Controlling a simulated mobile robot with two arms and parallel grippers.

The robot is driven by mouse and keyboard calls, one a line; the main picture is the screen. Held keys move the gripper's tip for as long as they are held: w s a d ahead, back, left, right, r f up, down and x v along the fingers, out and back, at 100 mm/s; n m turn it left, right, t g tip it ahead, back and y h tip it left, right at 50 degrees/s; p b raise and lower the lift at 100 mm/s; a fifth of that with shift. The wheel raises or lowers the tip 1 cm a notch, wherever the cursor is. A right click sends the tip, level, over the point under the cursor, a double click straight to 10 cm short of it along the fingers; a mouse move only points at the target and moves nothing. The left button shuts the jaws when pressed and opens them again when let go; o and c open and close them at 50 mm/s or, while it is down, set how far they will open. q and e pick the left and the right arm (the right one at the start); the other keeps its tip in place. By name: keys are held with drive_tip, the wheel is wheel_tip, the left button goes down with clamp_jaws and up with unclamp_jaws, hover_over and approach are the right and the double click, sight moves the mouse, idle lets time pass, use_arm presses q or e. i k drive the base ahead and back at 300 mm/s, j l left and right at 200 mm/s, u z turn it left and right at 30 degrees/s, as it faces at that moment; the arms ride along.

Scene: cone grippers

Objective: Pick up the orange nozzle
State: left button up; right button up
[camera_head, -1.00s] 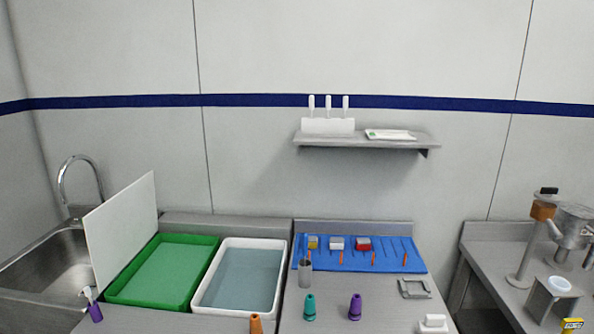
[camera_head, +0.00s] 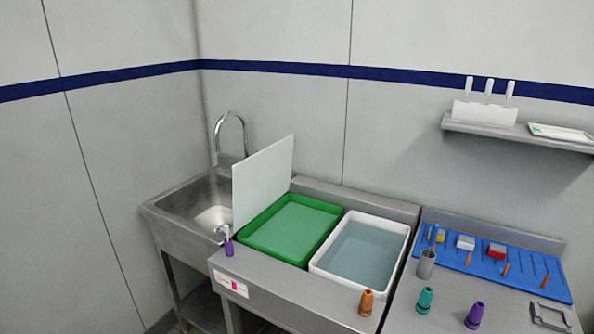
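The orange nozzle (camera_head: 366,303) stands upright on the steel counter, near its front edge and just in front of the white tray. To its right stand a teal nozzle (camera_head: 425,300) and a purple nozzle (camera_head: 475,315), both upright. Neither of my grippers shows in the head view.
A white tray (camera_head: 317,268) and a green tray (camera_head: 243,244) lie on the counter, with a white board (camera_head: 263,180) upright at the left. A blue mat (camera_head: 470,262) with tools lies right; a sink (camera_head: 180,205) is left.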

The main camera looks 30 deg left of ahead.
sight(365, 309)
drive_tip(key=j+z, duration=0.1)
drive_tip(key=j, duration=1.05)
drive_tip(key=j+z, duration=0.15)
drive_tip(key=j, duration=0.4)
drive_tip(key=k+j, duration=0.1)
drive_tip(key=j, duration=0.5)
drive_tip(key=j+z, duration=0.15)
drive_tip(key=j, duration=0.4)
drive_tip(key=k+j+z, duration=0.1)
drive_tip(key=j, duration=0.45)
drive_tip(key=k+j, duration=0.1)
drive_tip(key=j, duration=0.45)
drive_tip(key=k+j+z, duration=0.15)
drive_tip(key=j, duration=0.4)
drive_tip(key=i+j, duration=0.05)
